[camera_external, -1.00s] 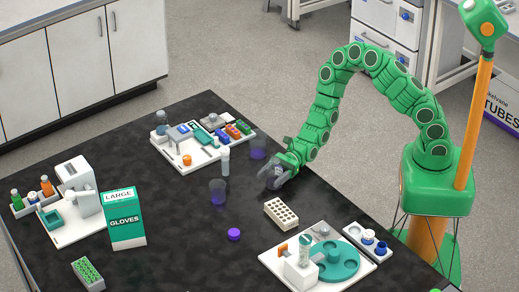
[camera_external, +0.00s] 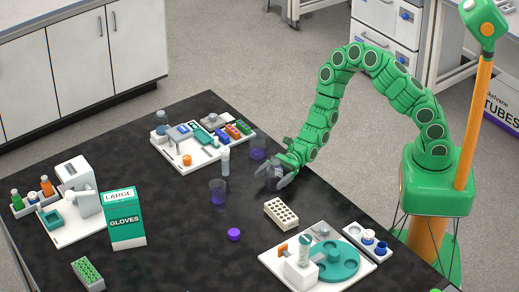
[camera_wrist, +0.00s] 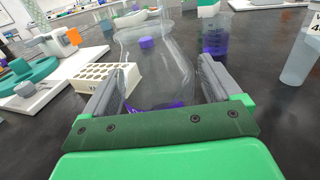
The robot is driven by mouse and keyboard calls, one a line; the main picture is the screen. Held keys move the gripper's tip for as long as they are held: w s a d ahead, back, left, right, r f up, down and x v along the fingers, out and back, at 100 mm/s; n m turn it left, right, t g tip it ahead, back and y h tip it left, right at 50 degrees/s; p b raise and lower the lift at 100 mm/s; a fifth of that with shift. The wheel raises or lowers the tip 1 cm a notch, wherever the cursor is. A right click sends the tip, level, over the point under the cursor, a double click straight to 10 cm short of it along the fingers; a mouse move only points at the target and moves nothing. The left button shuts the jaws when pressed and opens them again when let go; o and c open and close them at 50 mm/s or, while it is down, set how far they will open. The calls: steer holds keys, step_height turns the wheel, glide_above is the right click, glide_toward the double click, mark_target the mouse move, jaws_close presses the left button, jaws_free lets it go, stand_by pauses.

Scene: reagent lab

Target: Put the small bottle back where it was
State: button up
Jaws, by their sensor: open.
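My gripper (camera_external: 274,181) is open, low over the black bench. In the wrist view its two grey fingers (camera_wrist: 158,92) stand on either side of a clear glass flask (camera_wrist: 155,68) with a little purple liquid at its bottom. The flask looks upright, and contact with the fingers cannot be told. Which thing is the small bottle is not clear. Small bottles stand in a white holder (camera_external: 350,230) at the right: a white-and-blue one (camera_external: 368,237) and a dark blue one (camera_external: 382,248). Others, including a green one (camera_external: 16,200) and an orange one (camera_external: 46,186), stand at the far left.
A beaker with purple liquid (camera_external: 218,192) and a tall pale tube (camera_external: 225,161) stand left of my gripper. Another purple vessel (camera_external: 258,149) is behind it. A white rack (camera_external: 282,214), purple cap (camera_external: 234,234), teal carousel (camera_external: 339,262) and glove box (camera_external: 124,217) are nearer the front.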

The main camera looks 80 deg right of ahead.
steer(key=shift+v, duration=6)
steer(key=shift+r, duration=0.1)
steer(key=s+a+r+n+g+h, duration=0.1)
steer(key=s+a+r+n+g, duration=0.4)
steer(key=s+r+n+g, duration=0.35)
steer(key=s+a+r+n+g+h, duration=0.2)
steer(key=s+a+r+n+g, duration=0.25)
steer(key=s+r+n, duration=0.6)
steer(key=s+d+r+n+t+h, duration=0.2)
steer(key=s+d+n+h, duration=0.3)
steer(key=s+d+h, duration=0.7)
steer(key=s+d+r, duration=0.1)
steer(key=s+d, duration=0.5)
steer(key=d, duration=0.1)
steer(key=shift+h, duration=0.3)
